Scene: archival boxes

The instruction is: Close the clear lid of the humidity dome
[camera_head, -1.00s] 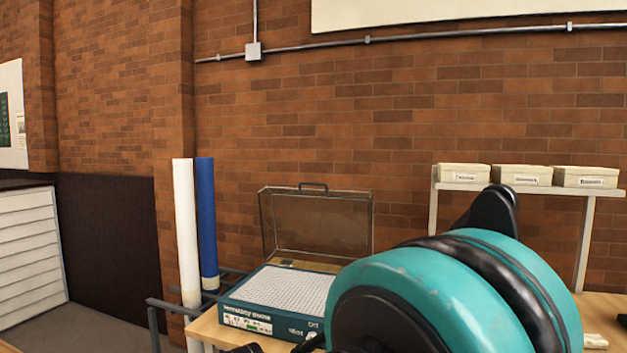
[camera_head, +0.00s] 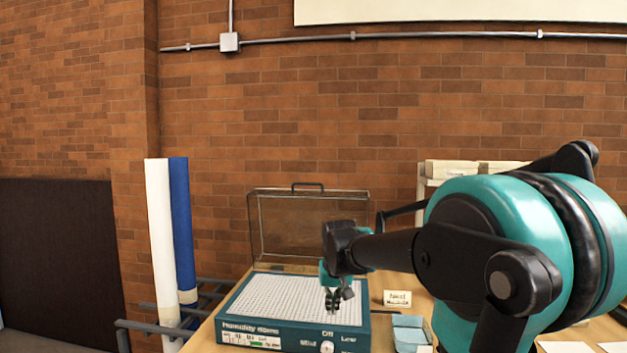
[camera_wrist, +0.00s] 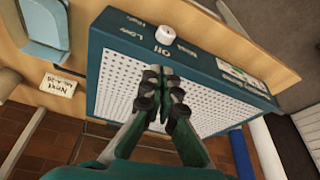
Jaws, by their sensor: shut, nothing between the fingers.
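The humidity dome has a teal base (camera_head: 262,334) with a white perforated top (camera_head: 270,298) and a dial (camera_head: 327,347) on its front. Its clear lid (camera_head: 285,228) stands open and upright at the back edge, with a dark handle (camera_head: 308,185) on top. My gripper (camera_head: 333,306) hangs over the right part of the perforated top, in front of the lid and apart from it. In the wrist view my gripper (camera_wrist: 166,100) is shut and empty above the perforated top (camera_wrist: 215,110). The lid is not clearly visible in the wrist view.
A small card (camera_head: 397,298) and a blue tray-like item (camera_head: 409,332) lie on the wooden table (camera_head: 205,338) right of the dome. White and blue rolls (camera_head: 180,215) stand left in a grey rack. Pale boxes (camera_head: 450,167) sit on a shelf behind my arm.

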